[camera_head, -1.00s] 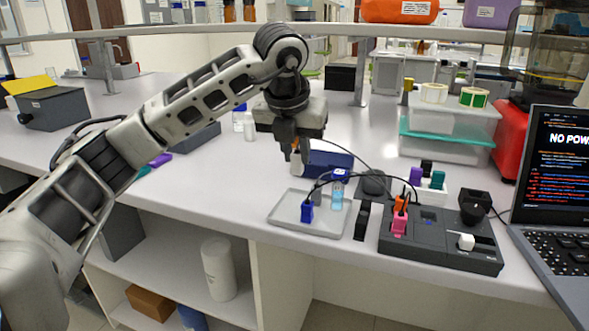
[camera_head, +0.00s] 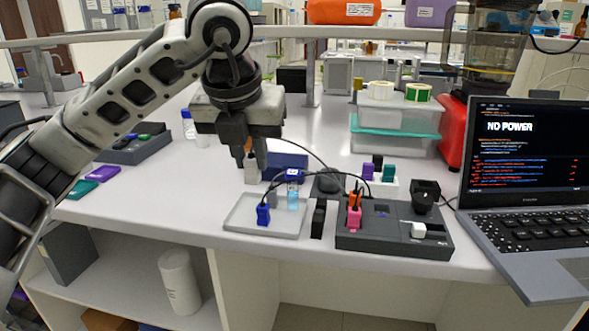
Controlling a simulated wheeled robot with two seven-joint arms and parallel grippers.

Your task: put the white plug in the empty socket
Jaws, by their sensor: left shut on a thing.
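My left gripper (camera_head: 249,155) is shut on a small whitish piece (camera_head: 251,173), which looks like the white plug. It hangs behind the grey tray (camera_head: 233,221); whether it touches the table is unclear. A thin black cable arcs rightward from behind the gripper. The dark power strip (camera_head: 365,240) lies right of the tray. A pink plug (camera_head: 354,217) and an orange plug (camera_head: 355,199) stand at its left end. My right gripper is out of view.
A black piece (camera_head: 318,219) stands between tray and strip. A blue box (camera_head: 288,166) is behind the tray. An open laptop (camera_head: 525,160) closes off the right side.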

